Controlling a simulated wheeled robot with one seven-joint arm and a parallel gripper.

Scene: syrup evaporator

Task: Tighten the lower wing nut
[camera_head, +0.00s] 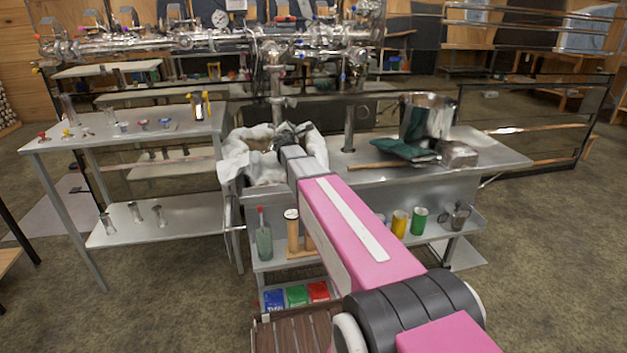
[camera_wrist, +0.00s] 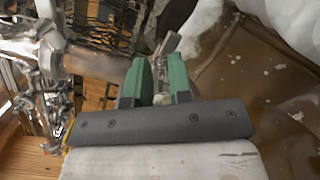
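In the wrist view my gripper (camera_wrist: 160,72) has two green-padded fingers with a narrow gap between them. A small grey metal piece (camera_wrist: 169,45) shows at the fingertips and runs toward the gap. It may be a wing of the lower wing nut, but I cannot be sure. Whether the pads press on it is hidden. In the head view my gripper (camera_head: 285,132) is at the white cloth-like bundle (camera_head: 250,150), above the left part of the metal bench. No wing nut can be made out there.
White cloth (camera_wrist: 200,28) and a brown liquid-like surface (camera_wrist: 255,85) lie right of the fingers. Shiny pipework (camera_wrist: 40,60) stands left. The bench (camera_head: 370,180) carries a steel pot (camera_head: 427,118) and dark green cloth (camera_head: 405,150). A side table (camera_head: 80,147) stands left.

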